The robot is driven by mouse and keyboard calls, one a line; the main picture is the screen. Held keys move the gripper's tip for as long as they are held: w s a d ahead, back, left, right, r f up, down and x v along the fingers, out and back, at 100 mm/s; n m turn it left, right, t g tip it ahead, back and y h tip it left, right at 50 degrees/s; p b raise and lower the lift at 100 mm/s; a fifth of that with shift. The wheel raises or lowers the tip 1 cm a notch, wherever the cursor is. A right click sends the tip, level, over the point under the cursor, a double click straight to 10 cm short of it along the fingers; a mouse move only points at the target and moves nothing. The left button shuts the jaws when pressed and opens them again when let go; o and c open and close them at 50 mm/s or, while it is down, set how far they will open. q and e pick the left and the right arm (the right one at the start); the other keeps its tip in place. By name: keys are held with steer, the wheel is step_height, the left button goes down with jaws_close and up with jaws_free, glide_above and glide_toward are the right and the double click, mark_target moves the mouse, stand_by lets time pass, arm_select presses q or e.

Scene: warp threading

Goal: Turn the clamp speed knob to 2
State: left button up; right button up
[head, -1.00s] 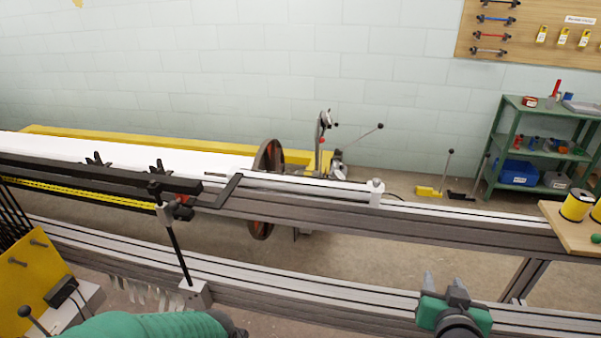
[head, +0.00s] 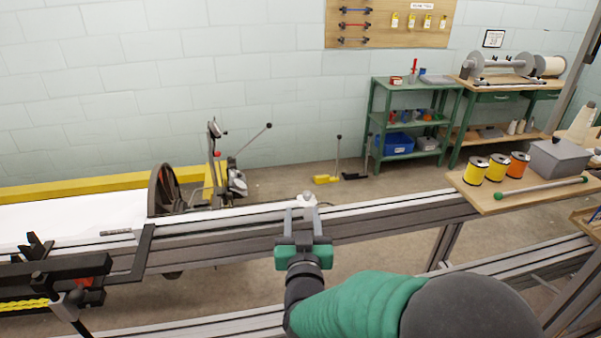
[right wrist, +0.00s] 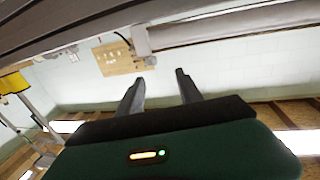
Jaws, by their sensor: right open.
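A pale block with a small rounded knob (head: 306,198) on top sits at the right end of a white cylinder on the upper rail (head: 400,210). I take it for the clamp speed knob, but its markings are too small to read. My right gripper (head: 303,214) is open and empty, its fingers pointing toward the block just in front of it. Contact cannot be told. In the right wrist view the block (right wrist: 142,42) is beyond the open fingers (right wrist: 159,80). My left gripper is out of view.
The black clamp bar (head: 60,272) lies at the left, with a dark wheel (head: 165,190) behind the rail. A wooden board (head: 540,192) with thread spools stands at the right. Green shelves (head: 410,120) are against the wall. The rail right of the block is clear.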

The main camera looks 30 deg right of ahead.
mark_target(307, 191)
steer(key=x, duration=0.4)
steer(key=d+x, duration=0.1)
steer(key=x, duration=0.3)
steer(key=s+d+f+x, duration=0.1)
steer(key=x, duration=0.3)
steer(key=shift+w+d+f, duration=0.1)
steer(key=shift+w+d, duration=0.05)
steer(key=shift+w, duration=0.05)
steer(key=shift+w+a, duration=0.15)
steer(key=shift+a, duration=0.05)
steer(key=shift+a+r, duration=0.25)
steer(key=shift+a, duration=0.25)
steer(key=shift+c, duration=0.2)
steer(key=shift+d+f, duration=0.1)
steer(key=shift+d, duration=0.35)
steer(key=c, duration=0.7)
jaws_close()
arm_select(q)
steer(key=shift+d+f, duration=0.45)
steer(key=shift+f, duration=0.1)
arm_select(e)
steer(key=shift+a, duration=0.1)
